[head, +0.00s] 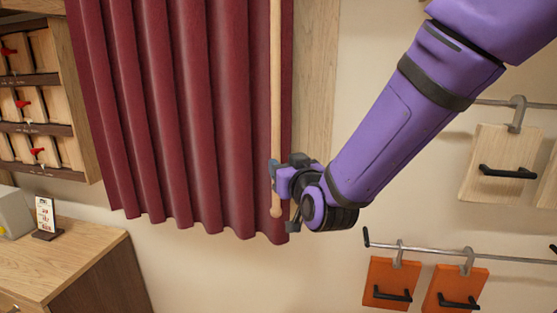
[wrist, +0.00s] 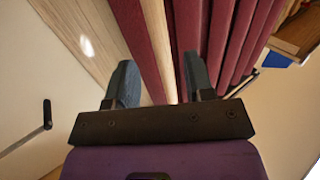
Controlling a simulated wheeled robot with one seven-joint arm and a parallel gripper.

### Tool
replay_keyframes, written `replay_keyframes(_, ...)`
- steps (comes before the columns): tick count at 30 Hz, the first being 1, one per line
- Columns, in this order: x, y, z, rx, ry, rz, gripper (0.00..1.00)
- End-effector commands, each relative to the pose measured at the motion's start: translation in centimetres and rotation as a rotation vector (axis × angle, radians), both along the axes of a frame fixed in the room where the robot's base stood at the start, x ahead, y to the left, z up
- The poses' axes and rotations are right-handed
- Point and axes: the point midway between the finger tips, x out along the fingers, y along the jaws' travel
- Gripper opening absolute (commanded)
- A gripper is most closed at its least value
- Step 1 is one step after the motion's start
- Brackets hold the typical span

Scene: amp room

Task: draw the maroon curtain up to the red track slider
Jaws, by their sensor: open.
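The maroon curtain (head: 185,110) hangs in folds in the head view; its lower hem is visible and its top is out of frame. A pale wooden wand (head: 276,80) hangs in front of the curtain near its right edge, ending in a rounded tip. My gripper (head: 279,176) is at the lower part of the wand. In the wrist view my gripper (wrist: 159,82) is open, and the wand (wrist: 154,28) runs between its two fingers with the curtain (wrist: 188,28) behind. The jaws are not closed on the wand. The red track slider is not in view.
A wooden wall rack (head: 40,100) with red parts is at the left, above a wooden cabinet (head: 70,260) bearing a small sign (head: 46,216). At the right, boards with black handles hang from rails, including an orange one (head: 390,281). The wall below the curtain is clear.

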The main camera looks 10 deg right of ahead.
Motion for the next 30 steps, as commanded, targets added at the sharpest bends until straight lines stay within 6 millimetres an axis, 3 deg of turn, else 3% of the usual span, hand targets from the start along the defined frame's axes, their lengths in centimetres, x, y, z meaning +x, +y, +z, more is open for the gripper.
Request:
replay_keyframes(6,-2.1,-0.5,0.0,0.0,-0.001,0.001,0.48)
replay_keyframes(20,-2.3,-0.8,0.2,0.0,0.01,0.001,0.48)
replay_keyframes(26,-2.9,-3.0,1.4,-0.013,0.124,0.008,0.48)
replay_keyframes(30,-4.3,-5.6,2.2,-0.033,0.26,0.008,0.48)
